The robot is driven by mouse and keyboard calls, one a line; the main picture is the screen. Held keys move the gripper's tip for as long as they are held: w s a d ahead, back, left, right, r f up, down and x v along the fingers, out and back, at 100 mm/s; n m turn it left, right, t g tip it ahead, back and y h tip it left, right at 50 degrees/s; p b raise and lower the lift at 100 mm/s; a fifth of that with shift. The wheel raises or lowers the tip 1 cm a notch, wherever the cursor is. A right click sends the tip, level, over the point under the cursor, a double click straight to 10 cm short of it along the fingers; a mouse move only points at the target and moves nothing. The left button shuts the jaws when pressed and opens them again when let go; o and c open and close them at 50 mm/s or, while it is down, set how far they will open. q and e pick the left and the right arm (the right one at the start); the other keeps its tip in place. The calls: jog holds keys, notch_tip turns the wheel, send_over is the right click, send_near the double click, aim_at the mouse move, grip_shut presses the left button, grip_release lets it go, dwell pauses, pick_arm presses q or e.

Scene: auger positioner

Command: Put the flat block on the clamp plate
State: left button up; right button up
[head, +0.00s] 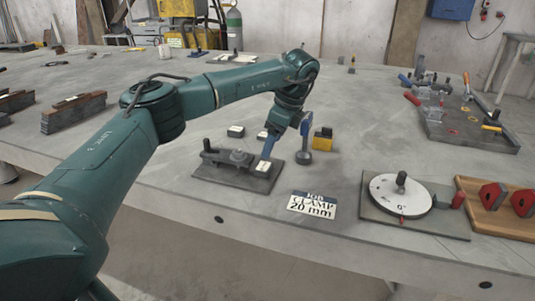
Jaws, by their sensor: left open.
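The clamp plate (208,174) is a dark flat plate with a bar clamp (232,156) on it, near the table's front edge. A small dark block with a pale top (262,167) sits at the plate's right part, just under my left gripper (267,157). That gripper is open and points down with its blue fingertips at or just above this block; contact is unclear. Two similar small blocks stand behind the plate, one clear at the left (236,131) and one partly hidden (262,134). I cannot tell which is the flat block. My right gripper is out of view.
A card (312,205) reads "JOB CLAMP 20 mm". A blue upright piece with a round foot (303,158) and a yellow-and-black block (323,139) stand right of my gripper. A dial on a plate (370,216) lies further right, beside a wooden board (490,222).

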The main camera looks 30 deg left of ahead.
pick_arm(q)
jog(key=v, duration=0.4)
jog(key=shift+d+r, duration=0.1)
jog(key=shift+r, duration=0.25)
